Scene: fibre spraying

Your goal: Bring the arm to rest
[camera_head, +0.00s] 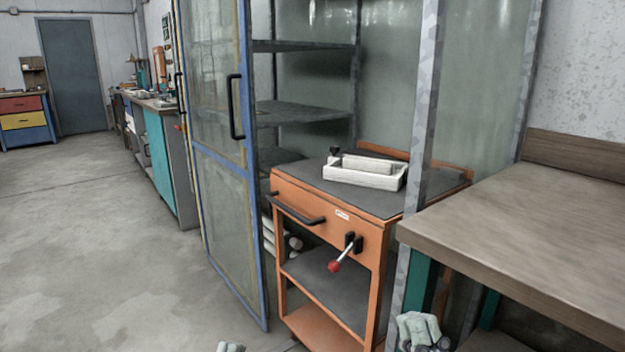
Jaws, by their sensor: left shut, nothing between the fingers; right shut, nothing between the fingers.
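My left gripper (231,347) shows only as a small grey tip at the bottom edge of the head view, over the floor in front of the open door. My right gripper (422,332) is at the bottom edge further right, in front of the cabinet post and beside the wooden table. Both are shut and empty, apart from each other. The rest of both arms is out of view.
An orange cart (350,232) with a lever stands in the open cabinet, a white tray (365,180) on its top. The blue-framed door (222,190) is swung open. A wooden table (530,240) juts in at the right. The floor (90,250) at left is clear.

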